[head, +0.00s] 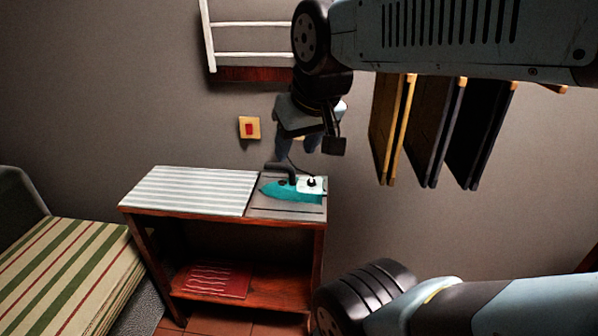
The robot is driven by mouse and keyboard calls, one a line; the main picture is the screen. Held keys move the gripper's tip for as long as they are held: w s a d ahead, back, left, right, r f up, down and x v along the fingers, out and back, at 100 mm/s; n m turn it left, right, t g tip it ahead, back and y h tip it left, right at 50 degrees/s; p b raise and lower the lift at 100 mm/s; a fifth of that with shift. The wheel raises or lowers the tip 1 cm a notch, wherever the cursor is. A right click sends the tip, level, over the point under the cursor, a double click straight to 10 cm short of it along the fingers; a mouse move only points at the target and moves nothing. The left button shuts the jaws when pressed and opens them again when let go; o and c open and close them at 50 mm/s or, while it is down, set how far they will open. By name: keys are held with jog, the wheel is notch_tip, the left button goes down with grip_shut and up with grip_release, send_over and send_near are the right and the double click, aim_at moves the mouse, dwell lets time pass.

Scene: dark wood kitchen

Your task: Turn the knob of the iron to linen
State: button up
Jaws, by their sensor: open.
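The iron (279,190) is teal with a white top section and a dark handle. It lies on the grey right-hand part of the table top (262,210), near the table's right end. A small dark round part on its white section looks like the knob (311,181); its markings are too small to read. My gripper (297,148) hangs above the iron with its fingers pointing down. It is open and apart from the iron, with nothing seen between its fingers.
The striped ironing surface (190,190) covers the table's left part. A red folded cloth (213,281) lies on the lower shelf. A red switch (249,128) is on the wall behind. Hanging boards (392,130) are at right, and a striped bed (65,265) is at left.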

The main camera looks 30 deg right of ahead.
jog(key=shift+o, duration=0.5)
jog(key=shift+w, duration=0.15)
jog(key=n+g, duration=0.6)
jog(key=n, duration=0.2)
send_over(311, 177)
notch_tip(311, 177, down, 15)
notch_tip(311, 177, down, 13)
jog(key=shift+r, duration=0.1)
